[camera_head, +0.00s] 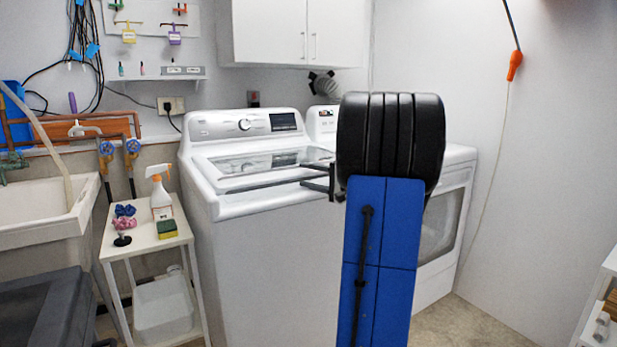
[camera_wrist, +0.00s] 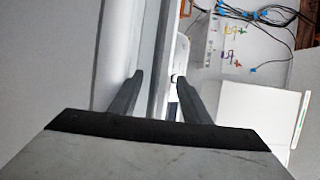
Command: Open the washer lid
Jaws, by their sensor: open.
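The white washer (camera_head: 240,250) stands in the middle of the head view. Its lid (camera_head: 250,165), with a dark glass pane, lies shut on top. My gripper (camera_head: 302,175) is at the lid's right front, partly hidden behind my own arm. In the wrist view, its two dark fingers (camera_wrist: 158,78) are spread apart, and a pale grey edge of the washer runs between them. The frames do not show clearly whether either finger touches that edge.
A dryer (camera_head: 455,200) stands right of the washer, partly hidden by my arm. A small white table (camera_head: 135,243) with a spray bottle (camera_head: 160,197) and sponge stands left. A sink (camera_head: 45,215) is further left. White cabinets (camera_head: 290,30) hang above. Some floor is clear at right.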

